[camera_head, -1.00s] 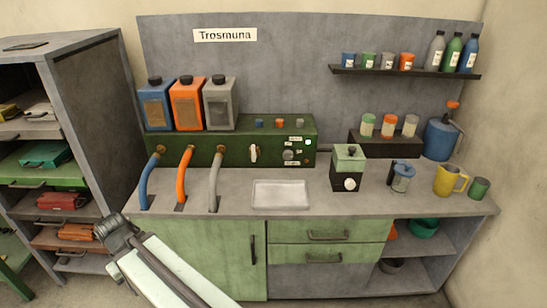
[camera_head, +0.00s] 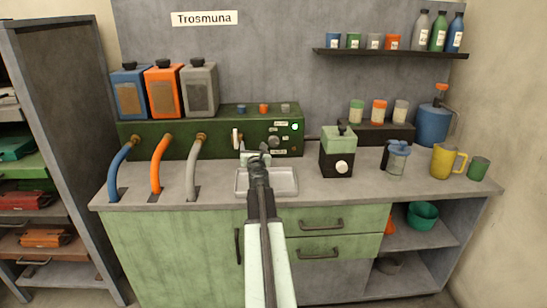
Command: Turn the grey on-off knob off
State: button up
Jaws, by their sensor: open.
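The grey on-off knob (camera_head: 274,142) is on the right part of the front of the green machine (camera_head: 215,148), with small white labels above and below it. The labels are too small to read, and I cannot tell the knob's exact setting. A small lit light (camera_head: 295,127) is up and right of it. My gripper (camera_head: 257,154) is open and empty, in front of the machine and above the back of the tray. In the picture it is just left of and below the knob, with the white lever (camera_head: 236,139) to its left. I see no contact with the knob.
A pale tray (camera_head: 285,182) lies on the counter under my gripper. Blue, orange and grey hoses (camera_head: 191,172) run from the machine at left. A green and black grinder-like box (camera_head: 338,150) stands right of the machine. A jar and yellow mug (camera_head: 442,162) stand farther right.

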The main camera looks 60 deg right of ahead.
jog(key=m+g+h, duration=0.1)
send_near(274, 143)
jog(key=x, duration=1.1)
jog(key=shift+w+b, duration=0.1)
jog(key=shift+b, duration=0.25)
jog(key=c, duration=1.2)
jog(key=shift+d+r, duration=0.1)
jog(key=shift+c, duration=0.9)
